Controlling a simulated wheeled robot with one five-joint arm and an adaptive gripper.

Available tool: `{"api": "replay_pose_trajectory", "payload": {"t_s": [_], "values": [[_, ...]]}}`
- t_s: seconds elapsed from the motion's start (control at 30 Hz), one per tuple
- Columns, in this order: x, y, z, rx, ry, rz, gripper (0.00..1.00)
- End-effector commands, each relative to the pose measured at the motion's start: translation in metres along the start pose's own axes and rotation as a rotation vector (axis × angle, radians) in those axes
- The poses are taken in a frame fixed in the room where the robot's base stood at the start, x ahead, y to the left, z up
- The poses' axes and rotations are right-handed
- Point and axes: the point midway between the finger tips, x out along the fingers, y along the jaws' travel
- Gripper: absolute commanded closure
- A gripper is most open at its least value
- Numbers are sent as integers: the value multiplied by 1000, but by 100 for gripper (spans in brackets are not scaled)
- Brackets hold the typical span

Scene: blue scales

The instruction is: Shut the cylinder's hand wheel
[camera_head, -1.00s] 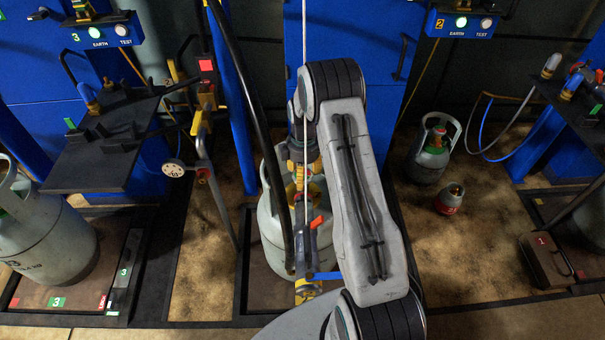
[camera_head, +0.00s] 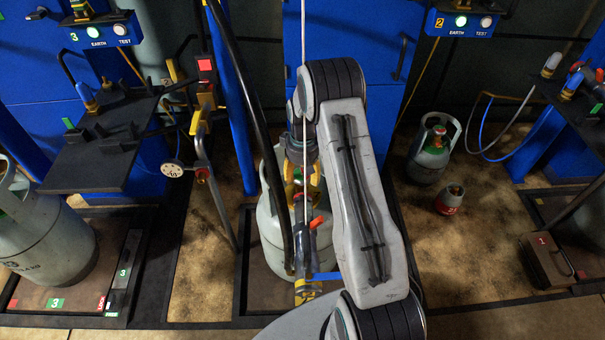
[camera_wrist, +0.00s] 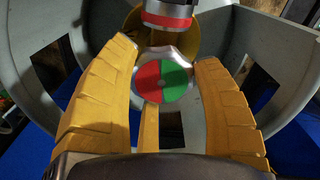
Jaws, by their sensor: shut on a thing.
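The grey gas cylinder (camera_head: 272,235) stands upright beneath my arm, partly hidden by it and a black hose. Its hand wheel (camera_wrist: 163,80) shows in the wrist view as a small metal-rimmed disc, red on its left half and green on its right. My gripper (camera_wrist: 166,58) has its yellow fingers around the wheel, shut on its rim, with a third finger below.
The cylinder's grey collar (camera_wrist: 283,75) surrounds my fingers, with a red-banded fitting (camera_wrist: 167,14) just beyond the wheel. A filling hose (camera_head: 252,120) hangs close to my gripper's left. A gauge (camera_head: 172,169) is farther left. Small cylinders (camera_head: 429,160) stand on the right floor.

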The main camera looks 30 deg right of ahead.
Motion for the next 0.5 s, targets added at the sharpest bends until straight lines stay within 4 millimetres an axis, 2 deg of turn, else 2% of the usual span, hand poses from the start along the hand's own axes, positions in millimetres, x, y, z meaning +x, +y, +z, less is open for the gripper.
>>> {"api": "replay_pose_trajectory", "payload": {"t_s": [0.03, 0.5], "values": [[3, 0, 7, 49, -20, -4, 71], [3, -3, 6, 493, -21, 0, 71]]}}
